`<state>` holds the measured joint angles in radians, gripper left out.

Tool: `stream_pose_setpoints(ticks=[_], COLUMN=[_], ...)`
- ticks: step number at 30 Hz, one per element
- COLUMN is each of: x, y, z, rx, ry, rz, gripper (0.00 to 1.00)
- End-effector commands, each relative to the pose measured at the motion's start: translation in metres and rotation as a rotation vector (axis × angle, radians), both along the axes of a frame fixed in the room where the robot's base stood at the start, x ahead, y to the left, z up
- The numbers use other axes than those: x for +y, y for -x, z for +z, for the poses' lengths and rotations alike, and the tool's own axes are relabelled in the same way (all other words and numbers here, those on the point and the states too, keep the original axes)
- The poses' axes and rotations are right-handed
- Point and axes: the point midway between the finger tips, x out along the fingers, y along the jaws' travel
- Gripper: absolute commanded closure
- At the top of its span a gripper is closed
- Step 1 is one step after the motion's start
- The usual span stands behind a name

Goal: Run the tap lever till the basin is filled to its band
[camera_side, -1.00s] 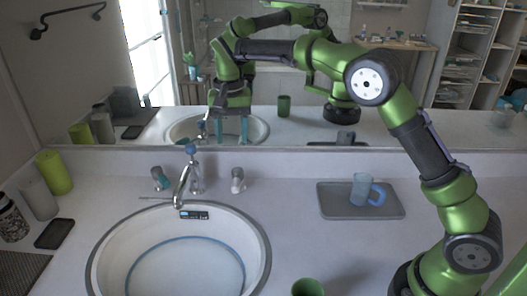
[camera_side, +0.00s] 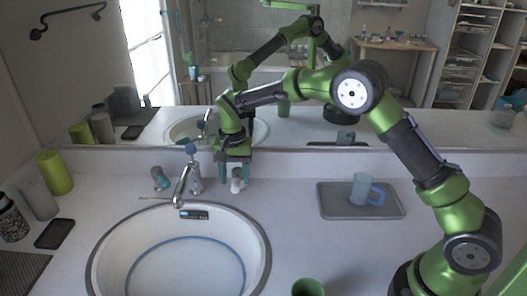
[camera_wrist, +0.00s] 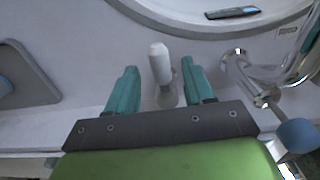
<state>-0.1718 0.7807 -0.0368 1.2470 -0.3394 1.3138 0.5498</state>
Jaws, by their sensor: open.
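The white basin (camera_side: 262,250) is set in the counter, with a blue band (camera_side: 185,239) around its inside. I cannot make out a water level or a stream from the spout. The chrome tap (camera_side: 181,185) has a blue knob (camera_side: 191,148) on top. A small handle (camera_side: 158,178) stands to its left and a white-topped lever (camera_side: 237,182) to its right. My gripper (camera_side: 235,172) is low over the right lever. In the wrist view, the lever (camera_wrist: 160,62) stands between my open teal fingers (camera_wrist: 159,75), with gaps on both sides.
A green cup (camera_side: 308,287) stands at the front. A green cylinder (camera_side: 55,173) and other containers stand at the left. The mirror (camera_side: 300,130) rises close behind the tap.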

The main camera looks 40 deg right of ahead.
Motion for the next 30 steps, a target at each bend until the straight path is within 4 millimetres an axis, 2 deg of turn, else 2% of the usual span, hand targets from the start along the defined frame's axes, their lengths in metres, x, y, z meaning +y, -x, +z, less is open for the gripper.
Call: stream_pose_setpoints(ticks=[1,6,15,17,25,26,30], x=[0.000,0.000,0.000,0.000,0.000,0.000,0.000], y=[0.000,0.000,0.000,0.000,0.000,0.000,0.000], z=[-0.007,-0.019,-0.021,-0.021,-0.021,-0.021,-0.020], rx=[0.004,0.001,0.000,0.000,-0.001,-0.001,-0.001], ry=[-0.001,-0.001,0.000,0.000,-0.001,-0.001,-0.001], rz=[0.000,-0.001,-0.001,-0.001,0.000,0.000,0.000], gripper=[0.48,0.48,0.48,0.56,0.97,1.00,1.00])
